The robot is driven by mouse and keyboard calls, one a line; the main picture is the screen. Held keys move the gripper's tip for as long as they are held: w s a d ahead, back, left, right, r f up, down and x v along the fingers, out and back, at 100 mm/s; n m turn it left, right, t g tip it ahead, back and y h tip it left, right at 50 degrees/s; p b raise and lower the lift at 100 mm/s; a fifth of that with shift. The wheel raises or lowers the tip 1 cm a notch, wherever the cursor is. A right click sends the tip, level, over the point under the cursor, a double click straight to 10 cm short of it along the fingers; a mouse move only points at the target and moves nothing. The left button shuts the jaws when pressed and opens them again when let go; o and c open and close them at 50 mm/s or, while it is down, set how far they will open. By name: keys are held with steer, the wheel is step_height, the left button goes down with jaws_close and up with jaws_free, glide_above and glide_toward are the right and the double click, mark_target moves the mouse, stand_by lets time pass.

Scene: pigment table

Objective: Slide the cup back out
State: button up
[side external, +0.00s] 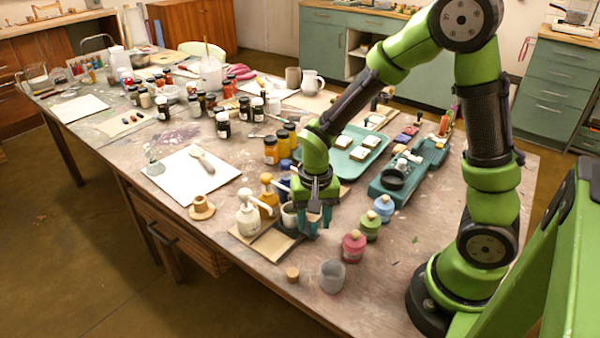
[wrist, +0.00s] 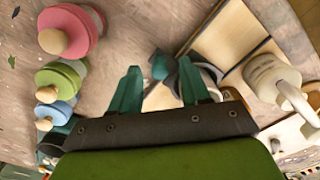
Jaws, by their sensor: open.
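A small pale cup (side external: 289,216) stands at the pump bottles' board, just left of my gripper (side external: 313,228) in the side view. What looks like its rim shows in the wrist view (wrist: 212,76), partly hidden behind my right finger. My gripper (wrist: 158,82) is open, low over the table, with teal fingers pointing down beside the cup. Nothing is clearly held between them. A small dark teal thing (wrist: 160,65) shows beyond the fingertips; I cannot tell what it is. A separate grey translucent cup (side external: 331,277) stands near the table's front edge.
A white pump bottle (side external: 249,215) and an amber one (side external: 268,198) crowd the wooden board (side external: 270,246) on the left. Pink (side external: 353,247), green (side external: 370,226) and blue (side external: 384,208) stoppered jars stand to the right. A wooden stopper (side external: 292,274) lies in front. Some bare table separates them.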

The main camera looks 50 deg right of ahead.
steer(key=shift+c, duration=0.3)
jaws_close()
steer(key=shift+d, duration=0.15)
steer(key=d, duration=1.6)
steer(key=shift+d, duration=0.2)
steer(key=shift+d, duration=0.1)
jaws_free()
steer(key=shift+o, duration=0.3)
steer(key=shift+a, duration=0.2)
